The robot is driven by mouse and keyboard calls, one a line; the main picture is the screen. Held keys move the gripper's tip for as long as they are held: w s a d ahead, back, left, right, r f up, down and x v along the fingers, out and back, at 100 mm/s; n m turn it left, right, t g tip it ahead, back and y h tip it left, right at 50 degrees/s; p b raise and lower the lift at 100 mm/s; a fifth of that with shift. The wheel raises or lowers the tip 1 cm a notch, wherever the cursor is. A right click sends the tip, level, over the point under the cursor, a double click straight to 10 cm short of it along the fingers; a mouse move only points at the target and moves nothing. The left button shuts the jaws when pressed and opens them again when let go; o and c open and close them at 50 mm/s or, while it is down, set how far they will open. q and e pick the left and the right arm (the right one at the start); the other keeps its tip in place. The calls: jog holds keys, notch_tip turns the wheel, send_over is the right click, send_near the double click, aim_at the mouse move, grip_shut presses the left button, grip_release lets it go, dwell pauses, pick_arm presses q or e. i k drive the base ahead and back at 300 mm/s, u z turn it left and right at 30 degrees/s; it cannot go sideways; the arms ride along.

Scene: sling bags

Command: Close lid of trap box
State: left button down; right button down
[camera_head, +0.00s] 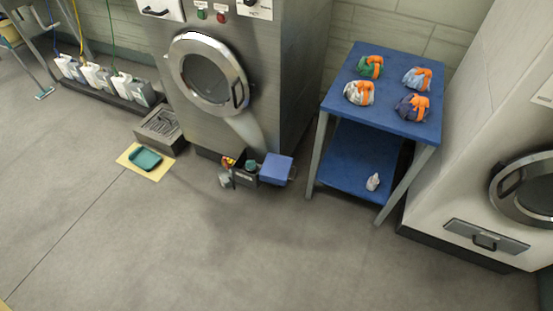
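A grey metal box (160,126) stands on the floor at the lower left of the front washer. Its top shows a dark, slotted inside, and I cannot tell whether a lid is raised on it. A small dark box (243,178) sits on the floor before the washer, with small items at its left. A flat blue panel (277,169) is at its right side; I cannot tell whether it is a lid. Which of the two boxes is the trap box is not clear. Neither of my grippers is in view.
A teal tray (145,159) lies on a yellow mat (131,168). The washer (235,60) stands behind. A blue two-level table (350,160) holds several bags and a small white item (373,182). A white machine (470,190) is at right. The front floor (210,255) is clear.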

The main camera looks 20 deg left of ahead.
aim_at(275, 168)
jog(key=u, duration=0.15)
jog(key=i, duration=1.1)
jog(key=z, duration=0.8)
